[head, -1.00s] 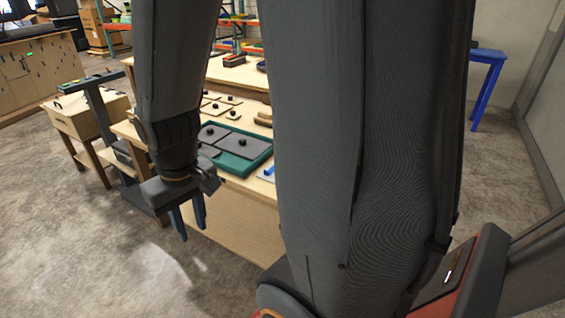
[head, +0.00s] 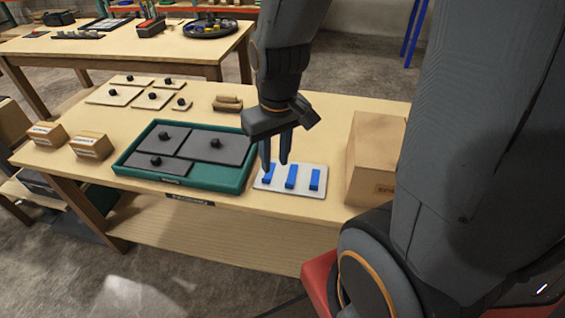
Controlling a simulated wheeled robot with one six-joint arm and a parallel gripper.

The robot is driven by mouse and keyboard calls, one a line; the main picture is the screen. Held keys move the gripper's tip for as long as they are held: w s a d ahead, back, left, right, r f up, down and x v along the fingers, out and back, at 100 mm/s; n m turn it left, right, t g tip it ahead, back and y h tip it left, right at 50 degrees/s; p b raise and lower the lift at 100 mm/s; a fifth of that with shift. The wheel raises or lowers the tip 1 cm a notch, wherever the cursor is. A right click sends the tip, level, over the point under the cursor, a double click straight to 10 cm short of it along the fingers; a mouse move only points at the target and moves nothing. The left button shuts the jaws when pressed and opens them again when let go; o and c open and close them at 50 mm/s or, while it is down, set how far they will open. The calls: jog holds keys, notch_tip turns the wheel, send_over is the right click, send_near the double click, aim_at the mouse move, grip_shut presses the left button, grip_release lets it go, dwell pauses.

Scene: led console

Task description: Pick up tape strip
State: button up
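Three blue tape strips, the left one (head: 268,177), the middle one (head: 291,177) and the right one (head: 315,180), lie side by side on a white plate (head: 303,194) on the wooden table. My gripper (head: 276,167) points down over the plate's left part. Its two dark blue fingers are apart with nothing visible between them. In the picture, the left fingertip overlaps the far end of the left strip. I cannot tell whether it touches the strip or hovers above it.
A green tray (head: 238,178) with dark knobbed panels lies left of the plate. A cardboard box (head: 376,160) stands close on the right. Knobbed pale plates (head: 115,95) and two small boxes (head: 92,146) are further left. The table's front edge (head: 270,213) is near.

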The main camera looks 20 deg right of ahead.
aim_at(264, 177)
jog(key=shift+w+f+n+g+p, duration=0.2)
jog(key=shift+w+f+n+p, duration=0.15)
jog(key=shift+w+f+n, duration=1.65)
jog(key=shift+w+f+n+g+p, duration=0.25)
jog(key=shift+w+f+n, duration=0.85)
jog(key=shift+f, duration=1.65)
jog(key=shift+w+f+n+g+p, duration=0.15)
jog(key=shift+w+f+n+p, duration=0.25)
jog(key=shift+w+f+n, duration=1.55)
jog(key=shift+s+f+m, duration=0.25)
jog(key=shift+s+f, duration=0.2)
jog(key=shift+s, duration=0.2)
grip_shut()
